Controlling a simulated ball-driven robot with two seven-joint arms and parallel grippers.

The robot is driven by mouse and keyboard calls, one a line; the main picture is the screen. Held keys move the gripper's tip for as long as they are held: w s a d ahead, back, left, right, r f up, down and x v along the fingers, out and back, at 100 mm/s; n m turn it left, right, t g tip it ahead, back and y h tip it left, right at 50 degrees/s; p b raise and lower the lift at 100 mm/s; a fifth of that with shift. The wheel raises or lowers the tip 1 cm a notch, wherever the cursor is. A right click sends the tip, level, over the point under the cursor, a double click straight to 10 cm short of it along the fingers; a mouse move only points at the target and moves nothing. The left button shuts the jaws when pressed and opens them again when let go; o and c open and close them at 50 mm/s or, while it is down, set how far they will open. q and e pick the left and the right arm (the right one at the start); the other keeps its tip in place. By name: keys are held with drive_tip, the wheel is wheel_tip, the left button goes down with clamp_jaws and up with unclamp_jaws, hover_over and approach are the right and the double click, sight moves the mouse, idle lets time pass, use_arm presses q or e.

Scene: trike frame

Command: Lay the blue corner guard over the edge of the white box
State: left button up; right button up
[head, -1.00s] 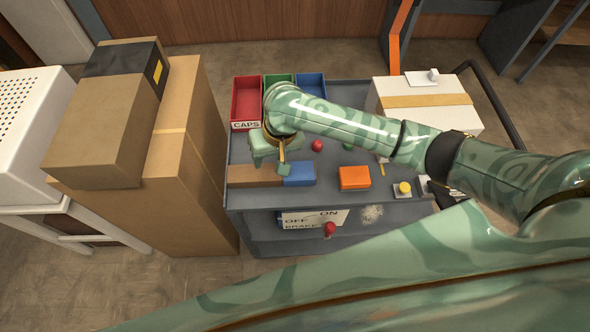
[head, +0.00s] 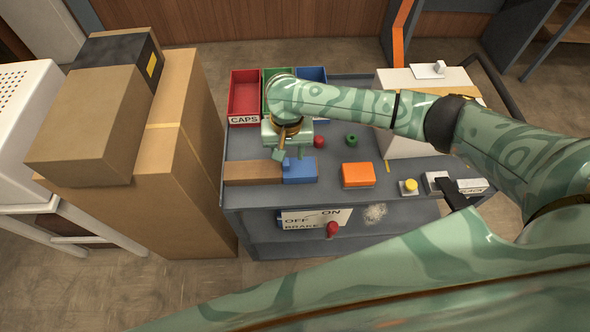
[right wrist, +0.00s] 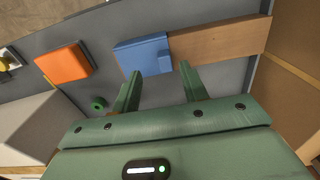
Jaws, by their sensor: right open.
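The blue corner guard (head: 300,172) lies on the grey cart top, against the right end of a brown wooden bar (head: 252,172). In the right wrist view the guard (right wrist: 140,54) has a small raised block at its end beside the wood. My right gripper (head: 292,154) is open and empty just behind the guard. In the right wrist view its fingertips (right wrist: 159,78) point toward the guard's block, with nothing between them. The white box (head: 395,148) stands at the cart's right back, partly hidden behind my right arm. My left gripper is out of view.
An orange block (head: 357,175), a yellow button (head: 409,186), a red ball (head: 319,141) and a green ring (head: 352,140) are on the cart. Red (head: 244,95), green and blue bins stand at the back. Stacked cardboard boxes (head: 180,160) rise close to the cart's left.

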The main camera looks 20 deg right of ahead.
sight(286, 164)
drive_tip(key=f+b, duration=0.2)
drive_tip(key=f, duration=0.1)
drive_tip(key=f+b, duration=0.1)
drive_tip(key=f, duration=0.1)
drive_tip(key=shift+a, duration=0.3)
drive_tip(key=shift+r, duration=0.1)
clamp_jaws()
